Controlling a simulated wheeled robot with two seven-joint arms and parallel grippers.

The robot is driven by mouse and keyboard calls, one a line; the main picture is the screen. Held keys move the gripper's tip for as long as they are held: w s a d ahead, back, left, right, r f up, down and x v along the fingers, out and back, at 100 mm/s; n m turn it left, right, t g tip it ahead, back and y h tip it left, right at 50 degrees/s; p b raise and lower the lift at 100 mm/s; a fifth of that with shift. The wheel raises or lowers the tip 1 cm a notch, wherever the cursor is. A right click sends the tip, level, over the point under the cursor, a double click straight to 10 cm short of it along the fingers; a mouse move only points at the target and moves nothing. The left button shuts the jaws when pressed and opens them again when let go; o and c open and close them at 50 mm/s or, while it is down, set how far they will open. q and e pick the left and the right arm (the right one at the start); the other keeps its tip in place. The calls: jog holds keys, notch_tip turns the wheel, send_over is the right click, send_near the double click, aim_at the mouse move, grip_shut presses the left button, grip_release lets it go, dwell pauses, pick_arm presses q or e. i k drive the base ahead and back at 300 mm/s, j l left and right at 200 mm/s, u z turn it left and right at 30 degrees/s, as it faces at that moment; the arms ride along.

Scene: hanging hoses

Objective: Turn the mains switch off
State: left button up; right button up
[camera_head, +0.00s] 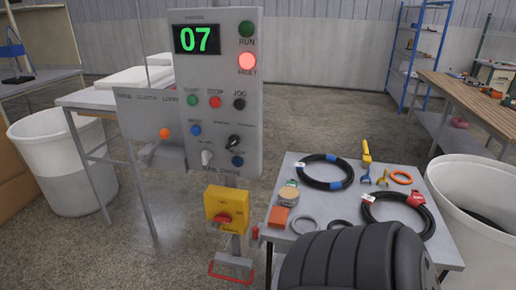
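The mains switch (226,210) is a yellow box with a red rotary knob (224,217), mounted below the grey control panel (221,95). The knob's exact setting and the small lettering around it are too small to read surely. The panel's display (197,39) shows a green 07. The red fault lamp (247,61) looks lit, and the green run lamp (246,29) looks dark. Neither of my grippers shows in the head view, and nothing is seen touching the switch.
A small table (310,172) with coiled black hoses (325,184), an orange block (279,217) and tools stands right of the switch. A dark ribbed shape covers its front edge. A red-edged pedal (231,270) sits below the switch. White bins (62,180) stand left and right.

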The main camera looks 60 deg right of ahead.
aim_at(224, 217)
jog(key=z, duration=1.6)
